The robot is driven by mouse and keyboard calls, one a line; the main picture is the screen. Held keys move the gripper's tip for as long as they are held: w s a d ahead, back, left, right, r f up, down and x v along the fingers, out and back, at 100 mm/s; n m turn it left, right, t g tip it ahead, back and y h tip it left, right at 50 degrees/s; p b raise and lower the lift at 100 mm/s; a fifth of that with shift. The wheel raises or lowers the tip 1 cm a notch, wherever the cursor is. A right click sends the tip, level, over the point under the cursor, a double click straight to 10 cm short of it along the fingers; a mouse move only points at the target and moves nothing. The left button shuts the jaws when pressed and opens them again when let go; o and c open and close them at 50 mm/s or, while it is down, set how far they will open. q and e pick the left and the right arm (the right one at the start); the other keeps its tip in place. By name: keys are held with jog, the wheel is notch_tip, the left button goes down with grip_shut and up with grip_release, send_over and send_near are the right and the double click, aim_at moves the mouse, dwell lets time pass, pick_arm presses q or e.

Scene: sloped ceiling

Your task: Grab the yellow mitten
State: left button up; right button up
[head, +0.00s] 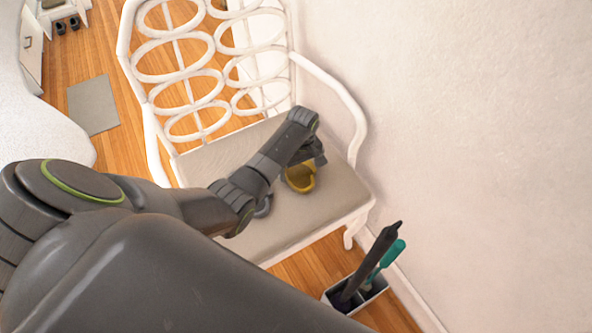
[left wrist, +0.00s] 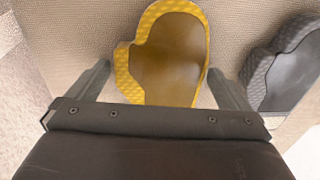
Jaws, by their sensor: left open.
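The yellow mitten (head: 300,179) lies on the beige seat of the white bench (head: 330,191), near its right end. In the left wrist view the yellow mitten (left wrist: 168,55) lies between and beyond the two fingers of my left gripper (left wrist: 160,85). That gripper (head: 308,160) is open, right at the mitten in the head view and partly covering it. The fingers stand on either side of the mitten's near part; I cannot tell whether they touch it. My right gripper is not in view.
A grey mitten (left wrist: 288,65) lies on the seat right of the yellow one, partly hidden by my arm in the head view (head: 264,207). A holder (head: 372,293) with umbrellas stands on the floor by the wall (head: 470,130). The bench's white armrest (head: 340,88) rises close behind my gripper.

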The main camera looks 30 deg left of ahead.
aim_at(300, 170)
pick_arm(q)
jog(key=shift+f, duration=0.3)
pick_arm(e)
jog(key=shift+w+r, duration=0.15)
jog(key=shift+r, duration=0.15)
pick_arm(q)
jog(key=shift+c, duration=0.4)
jog(key=c, duration=0.7)
jog(key=shift+r, duration=0.1)
notch_tip(300, 170, up, 8)
jog(key=p, duration=0.2)
jog(key=shift+p, duration=0.35)
jog(key=shift+r, duration=0.9)
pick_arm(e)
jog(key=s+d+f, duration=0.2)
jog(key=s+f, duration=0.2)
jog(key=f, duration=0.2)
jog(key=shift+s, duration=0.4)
